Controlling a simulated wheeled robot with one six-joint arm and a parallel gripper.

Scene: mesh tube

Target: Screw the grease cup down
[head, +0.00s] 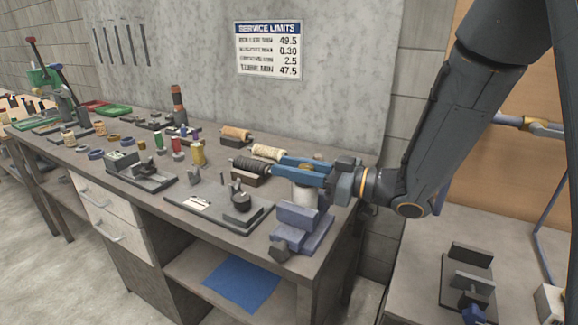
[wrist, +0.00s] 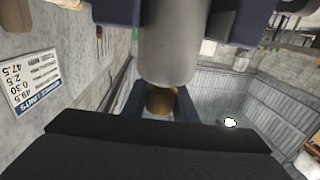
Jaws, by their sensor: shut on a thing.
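The grease cup (head: 306,167) shows as a small brass-brown round top between my fingers in the head view. It also shows as a brass piece (wrist: 162,101) in the wrist view. My gripper (head: 289,168), with blue fingers, is shut on it from the right. A pale grey cylinder (head: 304,197) stands upright directly below the cup, above a blue vise (head: 297,216) at the bench's right end. In the wrist view the grey cylinder (wrist: 168,45) meets the cup's end. My fingers hide the cup's sides, and I cannot see its thread or seating.
A dark plate with a black knob (head: 241,202) lies left of the vise. Rollers on stands (head: 249,165) sit close beyond my fingertips. Several coloured spools and fixtures fill the left of the bench (head: 150,205). A wall sign (head: 268,49) hangs behind.

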